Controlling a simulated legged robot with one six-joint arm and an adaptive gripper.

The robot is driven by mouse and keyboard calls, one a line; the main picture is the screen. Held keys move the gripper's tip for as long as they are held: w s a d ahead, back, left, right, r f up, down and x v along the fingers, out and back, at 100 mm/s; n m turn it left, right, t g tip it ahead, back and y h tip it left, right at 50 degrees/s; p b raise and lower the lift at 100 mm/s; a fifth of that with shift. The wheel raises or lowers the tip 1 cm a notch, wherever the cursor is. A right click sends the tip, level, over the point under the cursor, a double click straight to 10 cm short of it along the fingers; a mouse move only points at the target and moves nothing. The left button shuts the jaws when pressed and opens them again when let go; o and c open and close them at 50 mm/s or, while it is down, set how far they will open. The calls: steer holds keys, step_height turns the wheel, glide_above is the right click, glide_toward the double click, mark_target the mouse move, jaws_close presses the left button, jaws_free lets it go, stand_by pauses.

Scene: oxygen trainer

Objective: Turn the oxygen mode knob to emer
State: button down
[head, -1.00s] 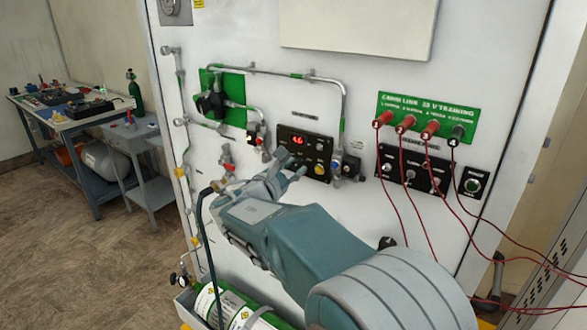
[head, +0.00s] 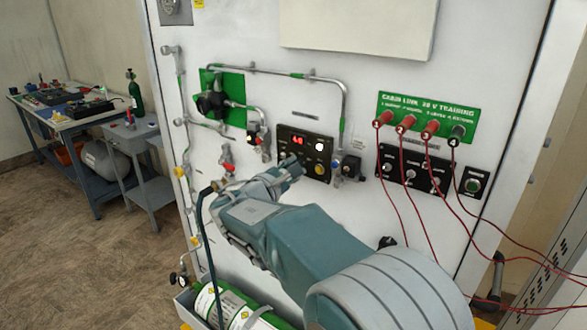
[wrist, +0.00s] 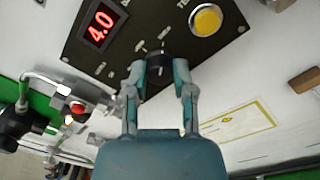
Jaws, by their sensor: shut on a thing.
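The oxygen mode knob (wrist: 158,60) is a dark round knob on the black oxygen panel (wrist: 150,22). My gripper (wrist: 158,70) is shut on it, with one fingertip on each side. In the head view my gripper (head: 292,164) reaches the lower left part of the same panel (head: 308,137) and hides the knob. A red display (wrist: 99,25) on the panel reads 4.0. The knob's pointer and the small labels around it are too blurred to read.
A yellow button (wrist: 206,20) sits close to the knob. A green plate with a black regulator (head: 212,104) and pipes lies to the left. Red cables (head: 401,180) hang on the right. A green cylinder (head: 235,308) lies below my arm.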

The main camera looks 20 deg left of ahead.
steer(key=shift+f, duration=0.1)
steer(key=shift+c, duration=2.3)
jaws_free()
steer(key=shift+a, duration=0.15)
steer(key=v, duration=1.2)
